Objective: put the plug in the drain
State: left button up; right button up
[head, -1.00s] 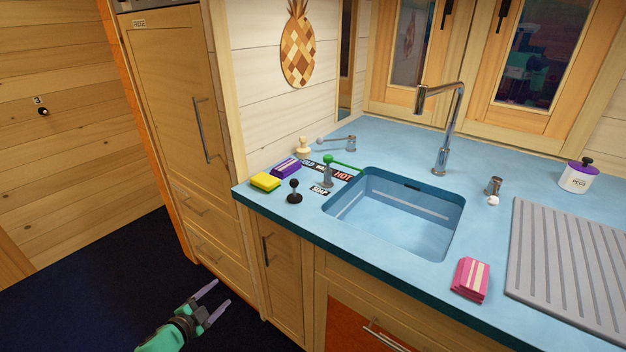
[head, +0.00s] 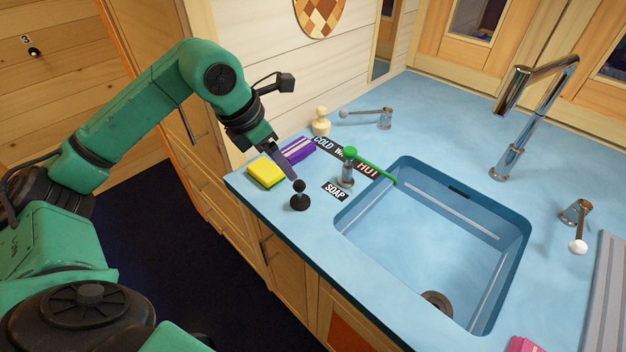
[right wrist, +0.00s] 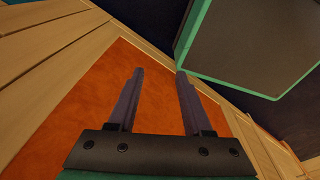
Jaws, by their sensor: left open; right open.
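A black piece with a round base and ball knob (head: 299,195), which looks like the plug, stands upright on the blue counter by its front left edge. The drain (head: 437,302) is a dark round opening in the sink floor, partly cut by the basin's front wall. My left gripper (head: 290,174) is open and empty, pointing down just above and behind the knob. Whether its fingers straddle the knob cannot be told. My right gripper (right wrist: 160,72) is open and empty in the right wrist view, in front of an orange panel (right wrist: 75,100).
The faucet (head: 512,120) arches up behind the blue sink (head: 410,230). The basin looks empty.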

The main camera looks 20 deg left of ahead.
aim_at(300, 191)
pick_arm(q)
jog(key=f, duration=0.1)
jog(key=d+f+p, duration=0.1)
jog(key=f, duration=0.1)
jog(key=shift+d+f, duration=0.1)
jog(key=shift+f, duration=0.2)
jog(key=shift+x, duration=1)
jog(key=p+x, duration=0.1)
jog(key=x, duration=0.1)
jog(key=p+x, duration=0.2)
jog(key=x, duration=0.1)
jog(key=shift+w+f, duration=0.25)
jog(key=shift+w, duration=0.05)
jog(key=shift+f, duration=0.3)
jog(key=shift+w+f, duration=0.15)
jog(key=c, duration=1)
jog(key=shift+c, duration=0.5)
pick_arm(e)
jog(key=s+r, duration=0.1)
jog(key=r, duration=0.1)
jog(key=s+r, duration=0.1)
jog(key=r, duration=0.1)
jog(key=shift+s, duration=0.2)
jog(key=shift+f, duration=0.1)
